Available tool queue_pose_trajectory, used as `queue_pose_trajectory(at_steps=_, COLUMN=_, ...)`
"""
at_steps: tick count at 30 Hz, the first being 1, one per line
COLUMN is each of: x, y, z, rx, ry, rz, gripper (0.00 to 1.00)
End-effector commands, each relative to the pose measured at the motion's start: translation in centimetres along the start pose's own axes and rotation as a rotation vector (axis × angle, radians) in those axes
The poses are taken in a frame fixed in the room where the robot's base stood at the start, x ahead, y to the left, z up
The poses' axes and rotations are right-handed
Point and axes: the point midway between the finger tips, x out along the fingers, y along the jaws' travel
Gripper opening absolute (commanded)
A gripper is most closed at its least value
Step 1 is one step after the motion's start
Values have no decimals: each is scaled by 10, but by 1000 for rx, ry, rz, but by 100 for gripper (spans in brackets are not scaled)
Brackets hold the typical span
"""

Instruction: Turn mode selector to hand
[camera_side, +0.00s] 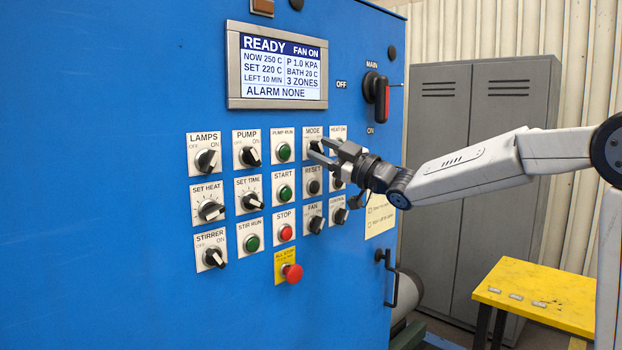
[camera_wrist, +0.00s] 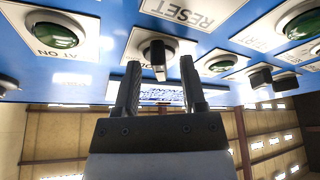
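The mode selector (camera_side: 315,145) is a black knob on a white plate marked MODE, in the top row of the blue panel. In the side view my gripper (camera_side: 319,150) is in front of it and partly hides the knob and its plate's lower part. In the wrist view, which is upside down, the selector knob (camera_wrist: 157,60) shows between the tips of my open gripper (camera_wrist: 160,66), with a gap on each side. I cannot tell how far the tips reach along the knob. The knob's position marks are not readable.
The RESET plate (camera_side: 313,174) lies just below the selector, and the PUMP RUN lamp (camera_side: 284,151) is to its left. The display (camera_side: 282,66) reads READY and ALARM NONE. A yellow table (camera_side: 540,292) stands lower right.

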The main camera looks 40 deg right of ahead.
Motion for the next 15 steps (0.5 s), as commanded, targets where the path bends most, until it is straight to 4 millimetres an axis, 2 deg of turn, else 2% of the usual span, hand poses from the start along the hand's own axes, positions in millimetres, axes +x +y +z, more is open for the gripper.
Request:
queue_pose_trajectory(at_steps=8, x=-1, y=0, z=1, rx=2, ry=-2, rz=0, gripper=53)
queue_pose_trajectory(at_steps=15, x=-12, y=1, z=1, rx=1, ry=-3, rz=2, gripper=53)
